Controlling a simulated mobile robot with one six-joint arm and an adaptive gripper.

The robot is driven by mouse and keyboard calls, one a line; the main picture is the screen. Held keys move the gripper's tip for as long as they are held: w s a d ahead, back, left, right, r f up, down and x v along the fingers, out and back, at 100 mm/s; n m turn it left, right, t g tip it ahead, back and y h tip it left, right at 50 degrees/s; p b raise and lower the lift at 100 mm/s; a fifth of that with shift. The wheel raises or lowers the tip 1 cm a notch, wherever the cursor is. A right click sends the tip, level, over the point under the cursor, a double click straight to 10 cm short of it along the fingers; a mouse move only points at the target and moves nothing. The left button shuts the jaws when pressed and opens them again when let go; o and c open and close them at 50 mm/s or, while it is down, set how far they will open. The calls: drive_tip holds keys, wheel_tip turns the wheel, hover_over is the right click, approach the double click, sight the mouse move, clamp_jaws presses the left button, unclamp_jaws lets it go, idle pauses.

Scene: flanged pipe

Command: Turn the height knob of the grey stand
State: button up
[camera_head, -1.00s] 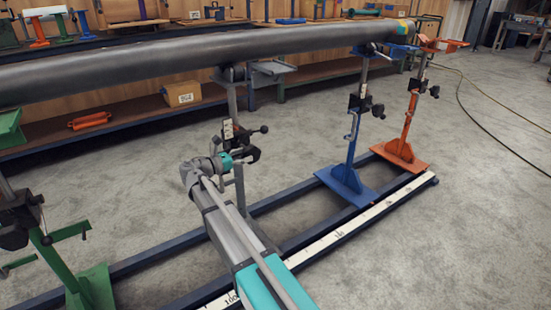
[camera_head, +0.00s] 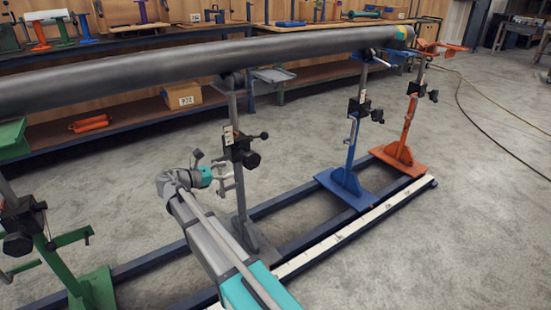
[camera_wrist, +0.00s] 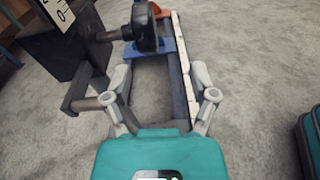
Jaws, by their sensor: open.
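The grey stand (camera_head: 240,205) stands upright on the rail frame under the pipe (camera_head: 150,75). Its black clamp block carries a black knob (camera_head: 252,160) on the right side. In the wrist view the knob (camera_wrist: 146,28) sits on a short shaft beyond the fingertips, at top centre, with the black block (camera_wrist: 62,62) to its left. My gripper (camera_head: 226,178) is just left of the post and lower than the knob. In the wrist view its fingers (camera_wrist: 163,82) are spread with nothing between them. A grey bar lies close to the left finger; contact cannot be told.
A blue stand (camera_head: 345,182) and an orange stand (camera_head: 404,150) stand farther right on the rails. A green stand (camera_head: 92,290) is at the left front. A white scale strip (camera_head: 340,238) runs along the front rail.

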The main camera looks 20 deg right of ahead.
drive_tip(key=s+d+r+m+g+y+p, duration=0.45)
drive_tip(key=s+d+m+y+p, duration=0.4)
drive_tip(key=p, duration=0.65)
drive_tip(key=s+d+r+m+y+p, duration=0.2)
drive_tip(key=s+r+m+y+p, duration=0.3)
drive_tip(key=s+r+m+p, duration=0.4)
drive_tip(key=s+p, duration=0.3)
drive_tip(key=p, duration=0.2)
drive_tip(key=shift+s+d+r+p, duration=0.2)
drive_tip(key=shift+s+r+p, duration=0.05)
drive_tip(key=shift+p, duration=0.1)
idle(0.7)
drive_tip(key=shift+g+y, duration=0.25)
drive_tip(key=s+m+y, duration=0.2)
drive_tip(key=s+m, duration=0.1)
drive_tip(key=shift+a+f, duration=0.2)
drive_tip(key=shift+a, duration=0.15)
